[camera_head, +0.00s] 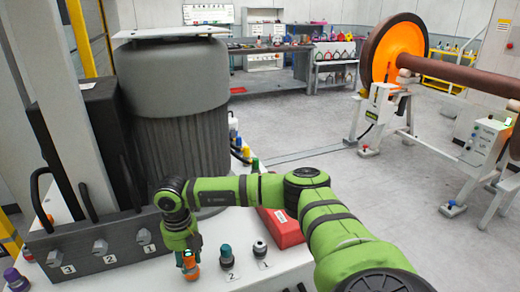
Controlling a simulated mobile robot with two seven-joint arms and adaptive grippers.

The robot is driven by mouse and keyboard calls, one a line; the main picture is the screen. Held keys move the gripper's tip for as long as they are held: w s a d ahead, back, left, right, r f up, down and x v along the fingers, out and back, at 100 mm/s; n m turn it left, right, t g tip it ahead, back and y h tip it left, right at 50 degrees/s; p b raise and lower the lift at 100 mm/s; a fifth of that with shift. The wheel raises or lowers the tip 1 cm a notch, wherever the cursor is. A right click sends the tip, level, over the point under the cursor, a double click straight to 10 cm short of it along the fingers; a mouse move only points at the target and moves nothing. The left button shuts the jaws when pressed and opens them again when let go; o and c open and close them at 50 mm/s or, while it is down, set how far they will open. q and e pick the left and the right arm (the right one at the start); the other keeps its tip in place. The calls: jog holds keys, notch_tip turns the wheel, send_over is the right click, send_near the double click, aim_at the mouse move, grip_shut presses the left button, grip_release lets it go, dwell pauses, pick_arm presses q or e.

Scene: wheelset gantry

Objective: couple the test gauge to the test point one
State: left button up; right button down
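The dark manifold block (110,250) at the lower left carries three metal test points. Test point one (143,237) is the rightmost, above the label 1; nothing is seen coupled to it. I cannot pick out a test gauge for certain. My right gripper (190,256) points down at the end of the green arm, directly over a small orange-capped fitting (191,272) on the white bench top. Its fingers are too small and covered to tell whether they hold the fitting. My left gripper is not in view.
A teal-topped fitting (227,257) and a pale-and-black fitting (260,248) stand on the bench right of the gripper. A large grey motor-like housing (175,110) rises behind the manifold. Black hoses (62,165) arch at the left.

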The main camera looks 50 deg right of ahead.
jog(key=shift+d+r, duration=0.1)
jog(key=shift+d, duration=0.2)
jog(key=shift+w+d+r+p, duration=0.1)
jog(key=shift+w+r+p, duration=0.05)
jog(key=shift+r+p, duration=0.35)
jog(key=shift+r, duration=0.35)
jog(key=shift+r+p, duration=0.6)
jog(key=shift+p, duration=0.1)
jog(key=shift+r+p, duration=0.95)
jog(key=shift+r, duration=0.45)
